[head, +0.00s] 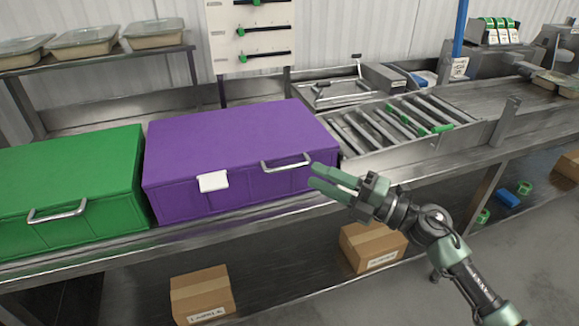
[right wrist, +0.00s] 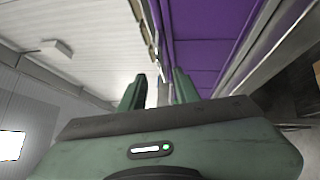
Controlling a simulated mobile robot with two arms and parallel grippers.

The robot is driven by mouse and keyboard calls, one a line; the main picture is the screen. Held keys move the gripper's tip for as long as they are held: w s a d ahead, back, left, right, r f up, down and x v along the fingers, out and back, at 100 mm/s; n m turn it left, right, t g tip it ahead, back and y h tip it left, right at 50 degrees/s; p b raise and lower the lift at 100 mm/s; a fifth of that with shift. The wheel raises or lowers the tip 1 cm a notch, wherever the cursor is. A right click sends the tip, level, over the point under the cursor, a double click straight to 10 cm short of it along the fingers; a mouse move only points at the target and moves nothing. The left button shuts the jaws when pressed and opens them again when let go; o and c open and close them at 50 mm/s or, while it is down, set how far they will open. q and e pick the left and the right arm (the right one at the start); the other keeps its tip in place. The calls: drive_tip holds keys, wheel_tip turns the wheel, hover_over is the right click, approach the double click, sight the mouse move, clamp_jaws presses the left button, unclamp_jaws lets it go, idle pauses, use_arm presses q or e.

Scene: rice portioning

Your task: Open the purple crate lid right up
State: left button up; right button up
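The purple crate (head: 230,150) stands on the metal counter in the head view. Its lid (head: 232,128) lies flat and shut. A metal bar handle (head: 285,164) is on the right of its front face, and a blank white tag (head: 213,182) hangs at the front left. My right gripper (head: 312,175) is at the crate's front right corner, fingertips close to the handle's right end. Its two fingers (right wrist: 158,88) stand apart in the right wrist view, with no held thing visible between them. The crate's purple side (right wrist: 210,40) fills that view's upper right. My left gripper is out of view.
A green crate (head: 70,185) stands close on the left. A metal rack with green-tipped bars (head: 405,120) is to the right. Trays (head: 85,38) sit on a shelf behind. Cardboard boxes (head: 202,295) lie below the counter. The space before the counter is open.

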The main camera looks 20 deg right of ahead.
sight(289, 168)
drive_tip(key=shift+w+a+n+g, duration=0.2)
drive_tip(key=shift+a+n+g, duration=0.2)
drive_tip(key=shift+a+g, duration=0.1)
drive_tip(key=p+x, duration=0.2)
drive_tip(key=x, duration=0.3)
drive_tip(key=shift+w+a+r, duration=0.1)
drive_tip(key=shift+x, duration=0.75)
clamp_jaws()
idle(0.3)
